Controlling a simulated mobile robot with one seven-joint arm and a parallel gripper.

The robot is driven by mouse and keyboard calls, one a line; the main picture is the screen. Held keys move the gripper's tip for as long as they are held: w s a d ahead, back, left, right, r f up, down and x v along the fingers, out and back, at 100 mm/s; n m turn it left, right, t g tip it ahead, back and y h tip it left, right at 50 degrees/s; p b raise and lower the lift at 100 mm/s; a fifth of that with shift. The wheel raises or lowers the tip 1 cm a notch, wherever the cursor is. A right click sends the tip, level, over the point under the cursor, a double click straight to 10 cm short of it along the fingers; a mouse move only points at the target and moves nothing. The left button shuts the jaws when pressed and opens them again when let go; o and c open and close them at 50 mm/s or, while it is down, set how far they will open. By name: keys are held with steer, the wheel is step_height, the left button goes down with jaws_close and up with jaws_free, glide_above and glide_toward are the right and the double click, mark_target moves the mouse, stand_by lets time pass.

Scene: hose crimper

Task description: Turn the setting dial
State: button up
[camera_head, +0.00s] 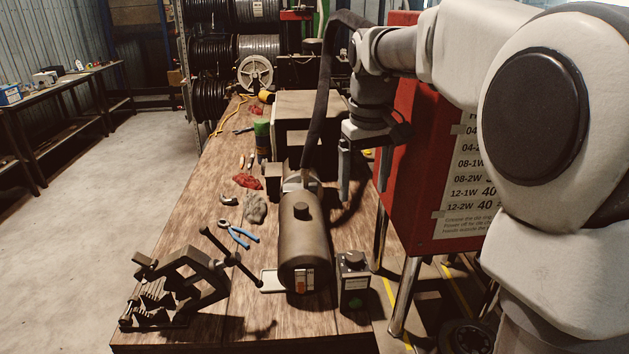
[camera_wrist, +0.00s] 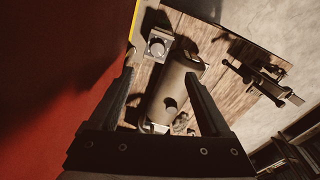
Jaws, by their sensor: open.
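A small dark control box (camera_head: 354,287) stands at the front right of the workbench. In the wrist view the dial (camera_wrist: 157,47) is a round knob on the box, ahead of the fingers. The crimper's brown cylinder (camera_head: 304,245) lies left of the box, with a dark knob on top. My gripper (camera_head: 356,196) is open and empty, pointing down, above and behind the box and apart from it. In the wrist view my gripper (camera_wrist: 160,74) has its fingers spread wide over the cylinder.
A red cabinet (camera_head: 408,150) stands close to the right of my gripper. A dark hose (camera_head: 322,110) rises behind the cylinder. A clamp (camera_head: 185,285), blue-handled pliers (camera_head: 238,234), a glove (camera_head: 255,207) and red rags (camera_head: 247,181) lie left on the bench (camera_head: 190,225).

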mark_target(354, 254)
steer(key=shift+g, duration=0.5)
steer(key=w+f, duration=0.1)
steer(key=f, duration=0.5)
steer(key=w+f, duration=0.1)
steer(key=f, duration=0.6)
steer(key=w+f, duration=0.2)
steer(key=f, duration=0.5)
steer(key=shift+w+d+b, duration=0.1)
steer(key=shift+d+b, duration=0.05)
steer(key=shift+b, duration=0.15)
jaws_close()
steer(key=shift+m, duration=0.8)
